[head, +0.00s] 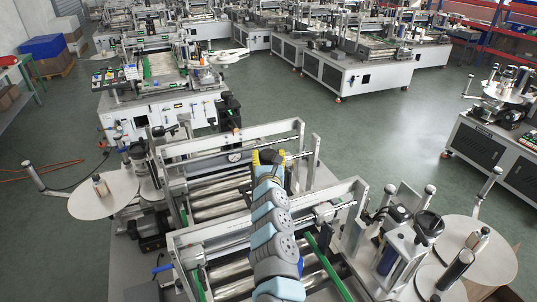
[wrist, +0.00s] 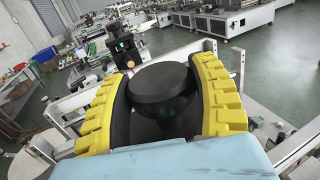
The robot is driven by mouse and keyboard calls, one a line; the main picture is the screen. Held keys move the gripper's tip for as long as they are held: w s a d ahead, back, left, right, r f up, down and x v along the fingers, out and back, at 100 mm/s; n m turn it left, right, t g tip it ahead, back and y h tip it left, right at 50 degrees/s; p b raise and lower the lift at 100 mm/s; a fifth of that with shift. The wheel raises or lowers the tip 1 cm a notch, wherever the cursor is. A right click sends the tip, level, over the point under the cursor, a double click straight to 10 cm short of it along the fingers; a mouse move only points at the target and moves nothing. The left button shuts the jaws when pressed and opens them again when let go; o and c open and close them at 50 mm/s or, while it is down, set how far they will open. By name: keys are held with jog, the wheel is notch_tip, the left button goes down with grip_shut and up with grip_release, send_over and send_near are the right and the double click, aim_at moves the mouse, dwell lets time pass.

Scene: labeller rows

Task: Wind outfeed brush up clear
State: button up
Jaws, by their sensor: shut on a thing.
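My gripper (head: 268,157) is over the middle of the near labeller, by its upper frame. In the wrist view my gripper (wrist: 164,66) has its two yellow-and-black fingers on either side of a round black knob (wrist: 160,88), closed on it. The knob's flat top faces the camera, and its lower part is partly hidden between the fingers. In the head view my gripper and arm hide most of the knob. I cannot make out the outfeed brush in either view.
The near labeller has silver rollers (head: 215,190), a light metal crossbar (head: 230,137) beside my gripper and white reel discs (head: 104,194) at its sides. A black device (head: 230,110) stands just beyond. Other labellers stand behind, with clear green floor (head: 385,130) between.

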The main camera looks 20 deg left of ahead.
jog(key=shift+d+n+y, duration=0.1)
jog(key=shift+n+y, duration=0.3)
jog(key=shift+y, duration=0.1)
jog(key=shift+f+n+g+y, duration=0.1)
jog(key=shift+n+g+y, duration=1.2)
jog(key=shift+y, duration=0.5)
jog(key=shift+f+n+g+y+b, duration=0.1)
jog(key=shift+n+g+y+b, duration=0.7)
jog(key=shift+n+g+y, duration=0.35)
jog(key=shift+f+n+g+y+b, duration=0.1)
jog(key=shift+n+g+y+b, duration=0.5)
jog(key=shift+g+b, duration=0.35)
jog(key=shift+n+g+y+b, duration=0.35)
jog(key=shift+g+b, duration=0.05)
jog(key=shift+b, duration=0.8)
jog(key=shift+a+n+g+y+b, duration=0.2)
jog(key=shift+n+g+y+b, duration=0.3)
jog(key=shift+b, duration=1.05)
jog(key=shift+n+g+b, duration=0.3)
jog(key=shift+g+b, duration=0.3)
jog(key=shift+b, duration=1.1)
jog(key=shift+d+n+g+b, duration=0.1)
jog(key=shift+n+g+b, duration=0.3)
jog(key=shift+b, duration=0.6)
